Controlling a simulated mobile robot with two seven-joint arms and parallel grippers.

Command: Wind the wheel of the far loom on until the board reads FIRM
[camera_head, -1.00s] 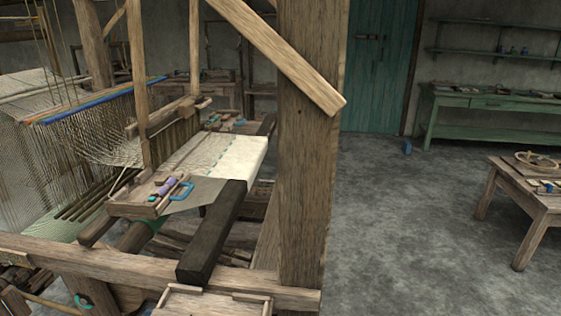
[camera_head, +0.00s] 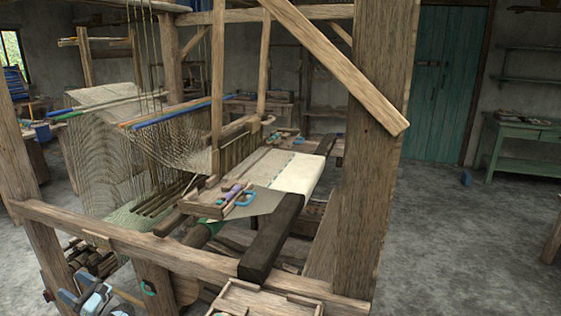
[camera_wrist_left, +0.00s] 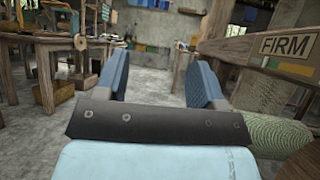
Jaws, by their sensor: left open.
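The wooden loom (camera_head: 215,268) fills the middle of the head view, with pale cloth (camera_head: 300,172) and warp threads on it. My left gripper (camera_head: 80,287) is at the lower left of the head view, just in front of the loom's front beam. In the left wrist view its two blue fingers stand apart with nothing between them. A small board reading FIRM (camera_wrist_left: 287,46) is on a wooden beam at the right of that view, apart from the fingers. I cannot make out the loom's wheel for certain. My right gripper is not in view.
A dark bar (camera_head: 272,238) lies across the loom's front, near a thick post (camera_head: 378,160). A green bench (camera_head: 520,130) stands by the right wall. In the left wrist view, wooden tables (camera_wrist_left: 50,60) stand at left.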

